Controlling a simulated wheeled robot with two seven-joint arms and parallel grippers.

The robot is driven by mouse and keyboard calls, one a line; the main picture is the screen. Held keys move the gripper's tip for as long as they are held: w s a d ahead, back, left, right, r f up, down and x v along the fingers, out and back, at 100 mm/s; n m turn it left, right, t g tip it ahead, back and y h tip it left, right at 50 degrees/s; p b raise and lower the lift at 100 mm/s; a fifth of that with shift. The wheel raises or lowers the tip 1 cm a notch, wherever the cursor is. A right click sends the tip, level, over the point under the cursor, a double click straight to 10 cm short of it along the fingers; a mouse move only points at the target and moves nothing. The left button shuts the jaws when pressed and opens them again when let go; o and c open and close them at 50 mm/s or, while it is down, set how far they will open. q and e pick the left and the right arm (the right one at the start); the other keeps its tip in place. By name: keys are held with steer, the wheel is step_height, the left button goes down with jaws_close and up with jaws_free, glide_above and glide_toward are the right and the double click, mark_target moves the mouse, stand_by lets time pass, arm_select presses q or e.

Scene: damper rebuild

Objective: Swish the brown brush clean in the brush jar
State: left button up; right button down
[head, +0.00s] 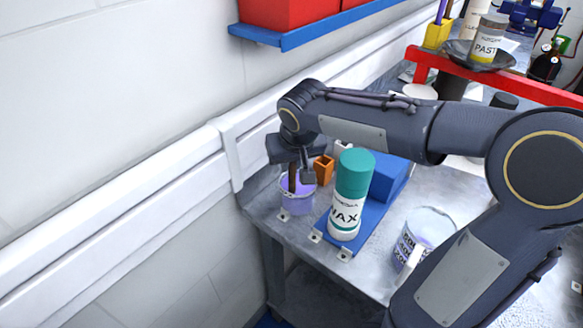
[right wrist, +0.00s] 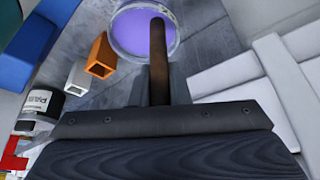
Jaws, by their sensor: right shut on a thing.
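The brush jar (head: 298,200) is a clear container with purple liquid, near the bench's wall-side corner. It also shows at the top of the right wrist view (right wrist: 128,35). My right gripper (head: 299,174) points down over the jar and is shut on the brown brush (right wrist: 158,62). The brush is a thin dark brown stick; in the head view (head: 292,180) it points down at the jar's mouth. In the right wrist view its far end lies over the purple liquid. I cannot tell how deep the tip is. My left gripper is out of view.
A teal-capped WAX bottle (head: 347,205) stands close right of the jar on a blue tray (head: 374,215). An orange square tube (head: 323,168) is just behind the jar. The white wall rail (head: 180,165) runs close on the left.

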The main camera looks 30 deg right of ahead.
steer(key=d, duration=0.1)
steer(key=w+d, duration=0.1)
steer(key=d, duration=0.2)
steer(key=shift+w+d+p, duration=0.25)
steer(key=shift+w+p, duration=0.15)
steer(key=shift+s+a+b, duration=0.2)
steer(key=shift+s+a, duration=0.15)
steer(key=shift+a, duration=0.45)
steer(key=shift+s+a+b, duration=0.2)
steer(key=shift+s+a, duration=0.1)
steer(key=shift+a, duration=0.45)
steer(key=shift+s+a+b, duration=0.2)
steer(key=shift+s+a, duration=0.15)
steer(key=shift+a, duration=0.45)
steer(key=d, duration=0.1)
steer(key=w+d, duration=0.1)
steer(key=d, duration=0.1)
steer(key=w+d+p, duration=0.1)
steer(key=shift+d, duration=0.3)
